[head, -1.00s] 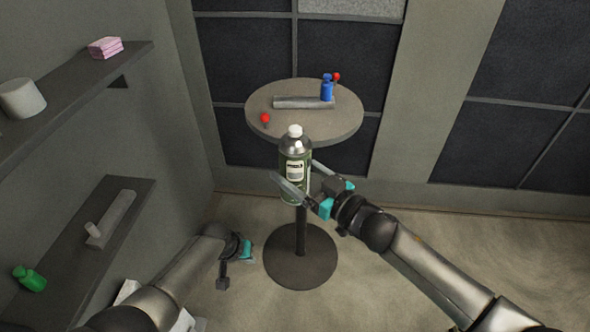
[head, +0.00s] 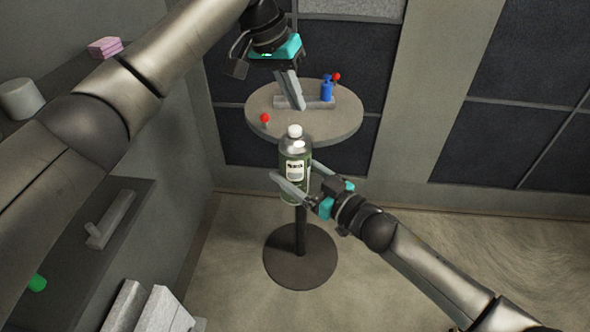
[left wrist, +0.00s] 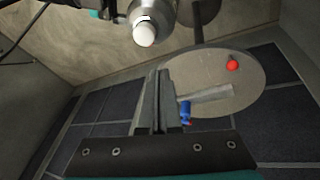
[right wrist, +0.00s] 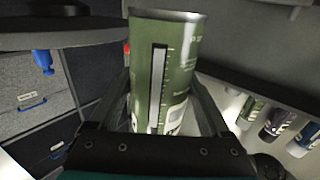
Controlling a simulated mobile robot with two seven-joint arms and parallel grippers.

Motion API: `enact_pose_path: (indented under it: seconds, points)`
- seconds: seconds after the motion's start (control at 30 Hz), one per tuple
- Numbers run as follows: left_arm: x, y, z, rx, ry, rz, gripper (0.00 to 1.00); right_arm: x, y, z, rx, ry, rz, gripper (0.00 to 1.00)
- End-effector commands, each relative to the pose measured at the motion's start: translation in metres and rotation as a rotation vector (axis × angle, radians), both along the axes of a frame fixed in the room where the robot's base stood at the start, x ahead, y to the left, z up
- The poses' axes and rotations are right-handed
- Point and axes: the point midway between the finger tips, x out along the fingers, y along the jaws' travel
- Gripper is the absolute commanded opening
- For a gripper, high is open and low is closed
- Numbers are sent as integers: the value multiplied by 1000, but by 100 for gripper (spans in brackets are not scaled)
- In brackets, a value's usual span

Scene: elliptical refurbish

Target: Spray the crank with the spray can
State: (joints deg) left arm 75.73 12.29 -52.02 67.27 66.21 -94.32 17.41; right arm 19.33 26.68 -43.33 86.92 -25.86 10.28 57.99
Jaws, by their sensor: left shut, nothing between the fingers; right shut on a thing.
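The spray can (head: 295,153) is green with a white cap and stands upright in front of the round table. My right gripper (head: 293,170) is shut around its body; the can also fills the middle of the right wrist view (right wrist: 170,65). The crank (head: 284,102) appears to be the grey bar on the table, with a blue upright piece (head: 327,90) at its right end. My left gripper (head: 298,106) is shut and empty; its fingers overlap the bar in the head view. The bar also shows in the left wrist view (left wrist: 212,93), beyond the fingers. Contact cannot be told.
The round table (head: 345,125) stands on a post. Wall shelves at left hold a pink stack (head: 105,47), a white cylinder (head: 20,99) and a grey L-shaped part (head: 110,220).

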Motion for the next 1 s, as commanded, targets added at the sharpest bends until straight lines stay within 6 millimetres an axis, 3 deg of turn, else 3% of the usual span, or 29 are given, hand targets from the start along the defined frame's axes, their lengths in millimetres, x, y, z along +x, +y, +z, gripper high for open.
enact_pose_path:
  seconds: [0.03,0.13,0.3,0.4,0.57,1.0]
  points:
    - [-6,-1,19,33,-17,-29,0,0,0,2,2,-4,1,15]
    - [-21,-2,44,91,-29,-75,0,0,0,2,2,-4,1,15]
    - [-38,0,68,165,-37,-120,0,0,0,2,2,-4,1,15]
    - [-43,1,73,186,-38,-132,0,0,0,2,2,-4,1,15]
    - [-45,2,65,192,-37,-135,0,0,0,2,3,-3,1,15]
    - [-44,1,16,190,-37,-134,0,0,0,2,3,-3,1,15]
